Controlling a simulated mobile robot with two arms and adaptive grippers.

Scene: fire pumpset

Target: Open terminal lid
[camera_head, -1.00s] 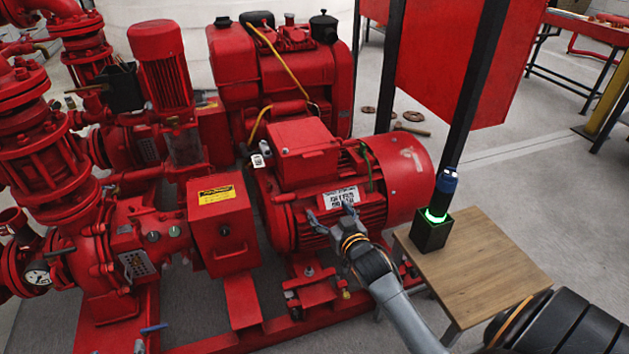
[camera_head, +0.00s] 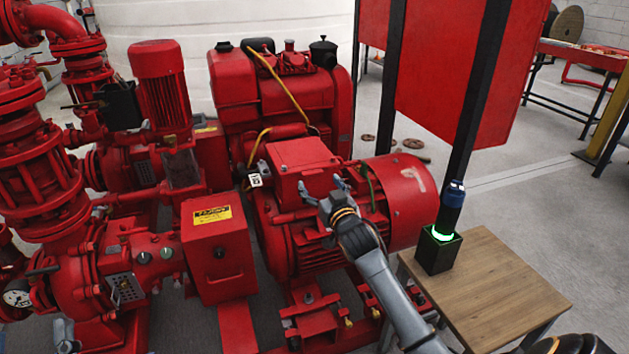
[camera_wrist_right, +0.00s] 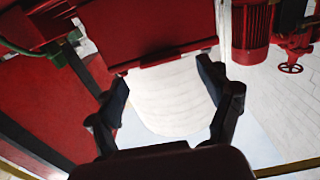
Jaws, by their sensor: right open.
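The red terminal box sits on top of the red electric motor (camera_head: 405,200) in the head view, and its flat lid (camera_head: 298,152) is closed. My right gripper (camera_head: 321,184) is open and empty at the front of the box, with its fingers pointing up towards the lid's front edge. In the right wrist view my right gripper (camera_wrist_right: 160,76) has its two dark fingers spread below the red box (camera_wrist_right: 160,25). The box's edge lies just beyond the fingertips. Contact cannot be told. My left gripper cannot be made out.
A wooden table (camera_head: 500,290) with a dark box and glowing green ring (camera_head: 441,235) stands at the right. A red panel (camera_head: 460,60) on dark posts rises behind it. A yellow cable (camera_head: 280,68) hangs behind the terminal box.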

